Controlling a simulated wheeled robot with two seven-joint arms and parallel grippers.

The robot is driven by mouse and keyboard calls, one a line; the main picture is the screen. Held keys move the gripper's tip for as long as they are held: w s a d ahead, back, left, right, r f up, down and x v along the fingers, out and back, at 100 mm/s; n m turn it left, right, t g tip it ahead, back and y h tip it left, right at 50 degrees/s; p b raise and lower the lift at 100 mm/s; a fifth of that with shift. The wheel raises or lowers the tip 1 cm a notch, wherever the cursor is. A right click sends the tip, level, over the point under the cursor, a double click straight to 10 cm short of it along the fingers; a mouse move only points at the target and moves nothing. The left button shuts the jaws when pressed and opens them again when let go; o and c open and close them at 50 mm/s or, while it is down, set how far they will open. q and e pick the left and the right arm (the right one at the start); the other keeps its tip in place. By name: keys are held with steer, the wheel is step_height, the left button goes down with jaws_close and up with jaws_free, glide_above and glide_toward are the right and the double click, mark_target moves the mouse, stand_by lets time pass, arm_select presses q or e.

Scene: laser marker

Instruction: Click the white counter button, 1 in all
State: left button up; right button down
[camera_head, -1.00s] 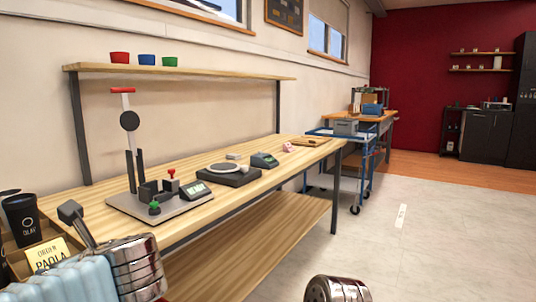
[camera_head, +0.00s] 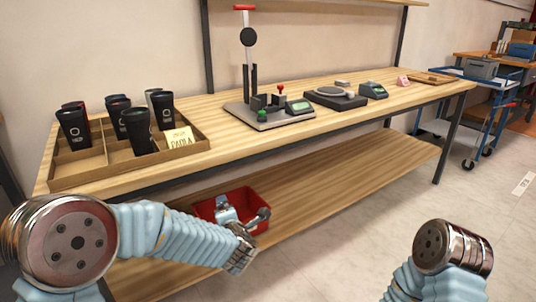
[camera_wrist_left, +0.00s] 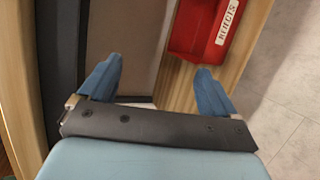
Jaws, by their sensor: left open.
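A dark box with a lit display (camera_head: 300,106) sits at the right end of the marking stand's grey base plate (camera_head: 268,122) on the workbench. A second dark box with a green display (camera_head: 373,90) stands farther right, beside a black scale. I cannot make out a white button on either box. My left gripper (camera_head: 245,207) is low in front of the bench, near the red bin (camera_head: 205,210) and well away from both boxes. In the left wrist view its blue fingers (camera_wrist_left: 157,70) are spread and empty. My right arm shows at lower right, but its gripper is out of view.
A wooden tray (camera_head: 100,175) with several black cups and a name card (camera_head: 180,138) stands at the bench's left. The stand's upright (camera_head: 248,60) rises behind the base. A lower shelf (camera_head: 330,180) runs below. A blue cart (camera_head: 480,95) is at right.

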arm_select(q)
steer(key=s+f+m+g+h, duration=0.2)
steer(key=s+f+m, duration=0.15)
steer(key=f, duration=0.35)
steer(key=s+f+m+g+h, duration=0.15)
steer(key=f+m, duration=0.25)
steer(key=f, duration=0.4)
steer(key=s+f+m+g+h, duration=0.1)
steer(key=s+f+m, duration=0.3)
steer(key=f, duration=0.3)
steer(key=s+f+m+g+h, duration=0.1)
steer(key=s+f+m+g, duration=0.3)
steer(key=s, duration=0.6)
steer(key=s+f+m+g+h, duration=0.2)
steer(key=s+f+m+g, duration=0.2)
steer(key=s+f+m, duration=0.2)
steer(key=s+f, duration=0.2)
steer(key=s, duration=0.2)
steer(key=shift+s, duration=0.4)
